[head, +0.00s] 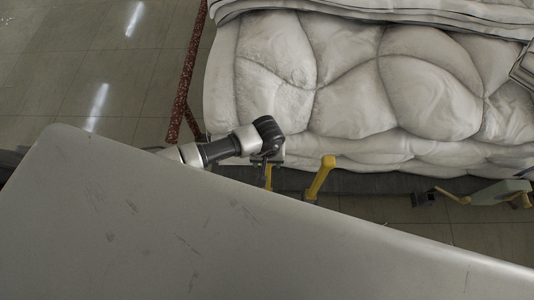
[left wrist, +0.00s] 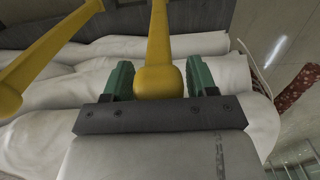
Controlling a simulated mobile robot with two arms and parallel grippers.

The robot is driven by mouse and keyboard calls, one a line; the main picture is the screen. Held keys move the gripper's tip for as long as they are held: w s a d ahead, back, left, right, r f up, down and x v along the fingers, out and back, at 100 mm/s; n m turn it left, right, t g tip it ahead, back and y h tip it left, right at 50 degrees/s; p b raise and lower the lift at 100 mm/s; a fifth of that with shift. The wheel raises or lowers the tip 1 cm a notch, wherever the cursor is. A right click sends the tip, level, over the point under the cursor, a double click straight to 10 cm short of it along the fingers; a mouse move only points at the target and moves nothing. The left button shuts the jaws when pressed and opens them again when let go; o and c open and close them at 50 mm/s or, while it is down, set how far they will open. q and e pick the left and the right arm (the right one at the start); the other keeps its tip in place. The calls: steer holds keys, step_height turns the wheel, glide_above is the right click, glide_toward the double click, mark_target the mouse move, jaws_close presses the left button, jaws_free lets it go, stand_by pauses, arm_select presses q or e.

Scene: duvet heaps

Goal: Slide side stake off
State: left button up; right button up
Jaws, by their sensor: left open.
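Two yellow stakes stand at the near side of a pale quilted duvet heap (head: 340,75). One yellow stake (head: 268,178) is at my left gripper (head: 268,161), partly hidden by it. The other stake (head: 321,177) stands to its right, apart from the gripper. In the left wrist view, the rounded end of the first stake (left wrist: 158,45) lies between the two green fingers of my left gripper (left wrist: 160,78), with small gaps on both sides. The other stake (left wrist: 45,55) slants at the left of that view. My right gripper is not in view.
A red speckled post (head: 188,75) stands at the heap's left side; it also shows at the wrist view's right edge (left wrist: 297,88). A pale green block (head: 500,192) with yellow parts sits at the far right. The tiled floor (head: 90,60) at upper left is clear.

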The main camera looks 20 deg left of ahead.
arm_select(q)
steer(key=shift+f, duration=0.3)
jaws_close()
steer(key=shift+r+p, duration=3.55)
steer(key=shift+r, duration=1.3)
